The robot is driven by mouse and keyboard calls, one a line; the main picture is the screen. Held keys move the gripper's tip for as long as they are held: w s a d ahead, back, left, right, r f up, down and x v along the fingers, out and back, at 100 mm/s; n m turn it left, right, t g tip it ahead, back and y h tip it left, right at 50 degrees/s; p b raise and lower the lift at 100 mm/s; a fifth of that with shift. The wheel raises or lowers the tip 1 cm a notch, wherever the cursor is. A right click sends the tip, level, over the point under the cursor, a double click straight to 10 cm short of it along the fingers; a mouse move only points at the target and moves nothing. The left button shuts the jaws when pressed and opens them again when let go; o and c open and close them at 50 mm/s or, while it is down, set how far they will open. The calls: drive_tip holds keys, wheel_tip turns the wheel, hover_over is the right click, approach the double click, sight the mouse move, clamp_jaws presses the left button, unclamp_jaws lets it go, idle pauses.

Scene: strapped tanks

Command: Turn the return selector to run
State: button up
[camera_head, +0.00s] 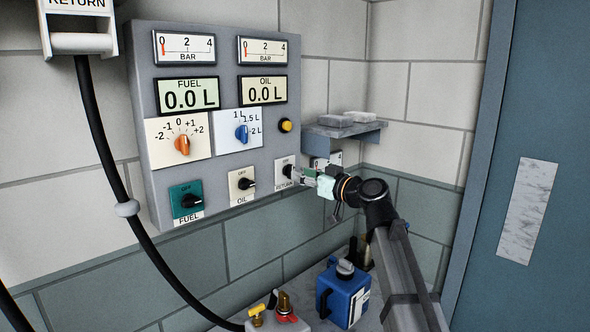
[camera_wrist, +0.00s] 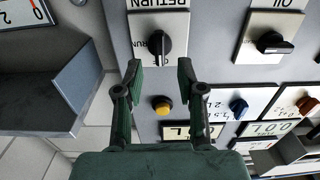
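The return selector is a black knob on a white plate, low on the right of the grey panel; the knob (camera_head: 288,171) is partly covered by my gripper in the head view. In the wrist view the picture is upside down, and the knob (camera_wrist: 161,42) has its grip bar vertical, with RUN lettering to its left and the RETURN label above. My gripper (camera_head: 298,174) is at the plate. Its fingers are apart in the wrist view (camera_wrist: 159,73), one on each side of the knob's line, with gaps and no visible contact.
The oil selector (camera_head: 247,184) and fuel selector (camera_head: 190,200) sit left of the return plate. A yellow button (camera_head: 286,125) is above it. A grey shelf (camera_head: 345,130) juts out at the right. A blue can (camera_head: 345,295) stands below.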

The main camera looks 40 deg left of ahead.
sight(290, 171)
drive_tip(key=shift+w+a, duration=0.2)
drive_tip(key=shift+a, duration=1.8)
clamp_jaws()
